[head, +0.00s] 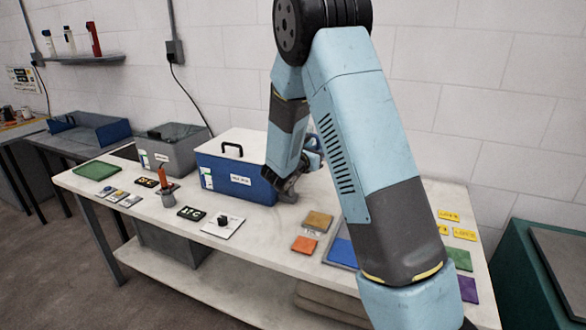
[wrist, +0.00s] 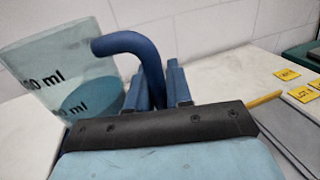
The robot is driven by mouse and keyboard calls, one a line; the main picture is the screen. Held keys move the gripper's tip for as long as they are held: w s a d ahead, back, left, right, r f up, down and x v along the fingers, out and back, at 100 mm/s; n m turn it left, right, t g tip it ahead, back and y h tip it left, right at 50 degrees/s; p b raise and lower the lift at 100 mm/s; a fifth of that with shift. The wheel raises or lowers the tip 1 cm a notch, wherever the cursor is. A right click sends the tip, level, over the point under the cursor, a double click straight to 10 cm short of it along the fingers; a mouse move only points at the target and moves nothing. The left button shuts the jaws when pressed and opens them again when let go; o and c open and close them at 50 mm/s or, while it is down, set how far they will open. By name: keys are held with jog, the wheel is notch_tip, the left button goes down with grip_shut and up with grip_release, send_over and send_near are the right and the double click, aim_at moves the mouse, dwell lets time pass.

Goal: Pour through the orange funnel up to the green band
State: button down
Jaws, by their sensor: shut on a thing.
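In the wrist view my gripper (wrist: 160,80) is shut on the curved blue handle (wrist: 125,42) of a clear measuring jug (wrist: 55,60). The jug is at the left of that view, with black "ml" marks and blue liquid (wrist: 90,98) in its lower part. Its base is hidden. In the head view my gripper (head: 288,188) is in front of the blue lidded box, and I cannot make out the jug there. A narrow orange piece (head: 162,174), perhaps the funnel, stands upright at a small grey cylinder (head: 168,189), left of my gripper. I cannot make out a green band.
A blue box (head: 235,182) with a white lid and a grey box (head: 172,150) stand along the back of the white table (head: 265,238). A black knob on a white plate (head: 223,225) and an orange tile (head: 304,245) lie nearer the front. My arm hides part of the right side.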

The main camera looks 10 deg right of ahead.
notch_tip(320, 180, up, 5)
jog(key=shift+f, duration=0.15)
dwell(0.3)
jog(key=shift+f, duration=0.1)
